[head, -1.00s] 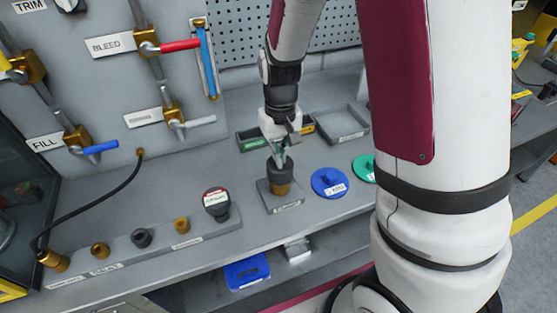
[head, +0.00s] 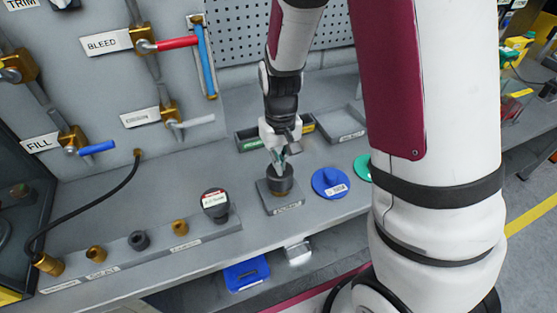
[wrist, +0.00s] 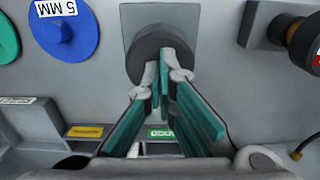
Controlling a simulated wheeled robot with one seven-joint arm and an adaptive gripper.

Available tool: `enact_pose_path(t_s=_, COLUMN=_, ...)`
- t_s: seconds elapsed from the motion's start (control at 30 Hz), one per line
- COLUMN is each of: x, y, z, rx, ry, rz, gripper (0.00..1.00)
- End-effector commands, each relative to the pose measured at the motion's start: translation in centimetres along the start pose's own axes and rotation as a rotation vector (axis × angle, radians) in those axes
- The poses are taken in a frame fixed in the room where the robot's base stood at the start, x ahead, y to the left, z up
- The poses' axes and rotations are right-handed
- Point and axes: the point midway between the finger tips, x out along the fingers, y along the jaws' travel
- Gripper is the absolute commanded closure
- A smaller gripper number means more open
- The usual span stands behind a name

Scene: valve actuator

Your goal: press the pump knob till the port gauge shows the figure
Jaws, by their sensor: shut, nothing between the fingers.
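The pump knob (head: 279,179) is a dark round cap on a grey base plate (head: 284,209) on the bench. My gripper (head: 279,165) is shut and points down, its fingertips at the top of the knob. In the wrist view the fingertips (wrist: 163,77) meet the front of the dark knob (wrist: 158,48), with nothing between them. Little of the brass stem under the knob shows. A dark round gauge-like part (head: 215,204) with a white and red face stands at the right end of a strip; its reading is too small to tell.
A blue disc (head: 325,184) and a green disc (head: 363,168) lie right of the knob. Small trays (head: 341,128) stand behind. Brass and dark fittings line the strip at left, with a black hose (head: 112,202). A valve panel (head: 100,80) with coloured levers rises behind.

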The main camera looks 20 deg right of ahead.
Motion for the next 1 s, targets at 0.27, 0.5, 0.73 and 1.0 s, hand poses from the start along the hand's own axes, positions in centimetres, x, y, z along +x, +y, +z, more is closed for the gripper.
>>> enact_pose_path(t_s=0.27, x=0.9, y=0.0, z=0.1, rx=0.001, ry=-0.003, rz=0.0, gripper=1.0)
enact_pose_path(t_s=0.5, x=1.5, y=0.0, z=0.1, rx=0.001, ry=-0.003, rz=0.0, gripper=1.0)
enact_pose_path(t_s=0.73, x=2.1, y=0.0, z=0.1, rx=0.001, ry=-0.004, rz=0.0, gripper=1.0)
enact_pose_path(t_s=1.0, x=0.8, y=0.0, z=0.2, rx=0.0, ry=-0.001, rz=0.0, gripper=1.0)
